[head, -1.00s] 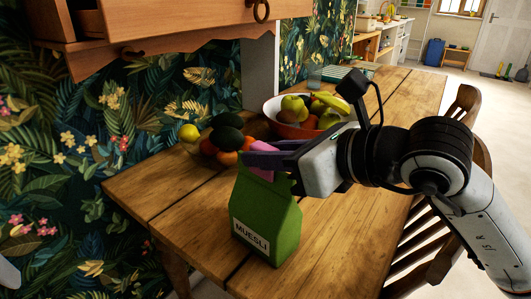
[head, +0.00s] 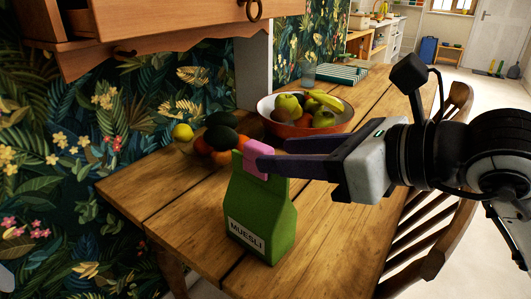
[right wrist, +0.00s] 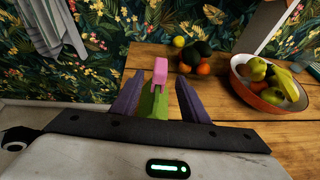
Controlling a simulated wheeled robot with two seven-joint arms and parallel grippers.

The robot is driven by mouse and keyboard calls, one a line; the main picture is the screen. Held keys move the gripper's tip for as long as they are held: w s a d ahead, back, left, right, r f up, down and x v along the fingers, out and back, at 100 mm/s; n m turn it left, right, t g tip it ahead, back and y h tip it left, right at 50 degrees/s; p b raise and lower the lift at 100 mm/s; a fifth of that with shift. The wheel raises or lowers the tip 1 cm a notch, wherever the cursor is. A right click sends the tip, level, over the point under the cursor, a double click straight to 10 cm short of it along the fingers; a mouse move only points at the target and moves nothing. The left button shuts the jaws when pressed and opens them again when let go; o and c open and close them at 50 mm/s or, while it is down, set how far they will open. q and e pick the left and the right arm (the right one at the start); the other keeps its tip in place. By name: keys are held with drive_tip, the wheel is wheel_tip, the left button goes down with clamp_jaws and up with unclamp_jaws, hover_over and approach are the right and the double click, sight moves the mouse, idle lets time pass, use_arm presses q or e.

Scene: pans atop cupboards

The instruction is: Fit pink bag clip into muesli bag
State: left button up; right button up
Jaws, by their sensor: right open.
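The green muesli bag (head: 262,218) stands upright on the wooden table, its label facing the front. The pink bag clip (head: 257,158) sits on the bag's top edge; it also shows in the right wrist view (right wrist: 160,70), above the green bag (right wrist: 154,103). How deep the clip sits over the edge I cannot tell. My right gripper (head: 268,165) is open, its purple fingers beside the top of the bag. In the right wrist view the fingers (right wrist: 157,95) are spread, with a gap on each side of the bag and clip. My left gripper is not in view.
A fruit bowl (head: 274,127) stands behind the bag, with loose fruit such as an avocado (head: 221,138) and a lemon (head: 182,132) beside it. A wooden cupboard (head: 150,30) overhangs the back left. The table front (head: 185,205) is bare. Chairs (head: 440,225) stand at right.

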drive_tip(key=v, duration=0.4)
drive_tip(key=shift+r, duration=0.1)
